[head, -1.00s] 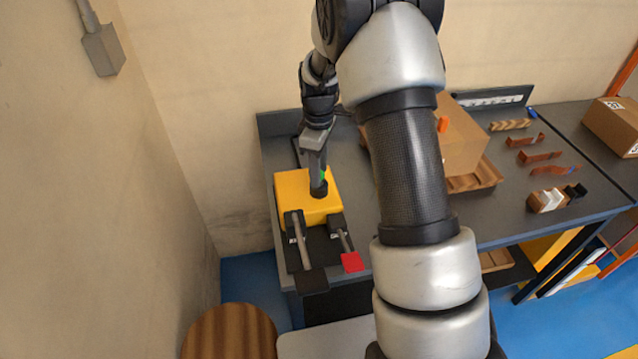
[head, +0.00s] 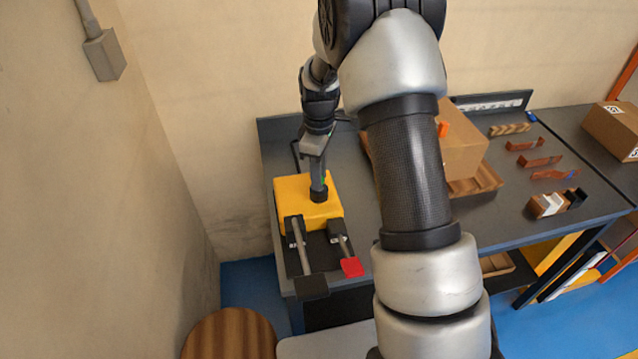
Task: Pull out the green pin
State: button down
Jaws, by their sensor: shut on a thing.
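The yellow bender block (head: 293,203) sits on the workbench at centre left, with a round black collar (head: 318,195) on its top. My gripper (head: 318,174) points down over this collar and is shut on the green pin (head: 325,181). Only a sliver of green shows beside the fingers; the rest of the pin is hidden by them and the collar. I cannot tell how deep the pin sits.
Two levers extend from the block's front, one black-ended (head: 311,287) and one red-ended (head: 352,267). A cardboard box (head: 462,150) stands behind my arm. Bent copper bars (head: 540,161) lie to the right. The wall is close on the left.

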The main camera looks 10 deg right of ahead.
jog(key=shift+r, duration=0.25)
jog(key=shift+r+p, duration=1.05)
jog(key=shift+r, duration=0.6)
jog(key=shift+r, duration=0.2)
jog(key=shift+r+p, duration=1.75)
jog(key=shift+r, duration=0.75)
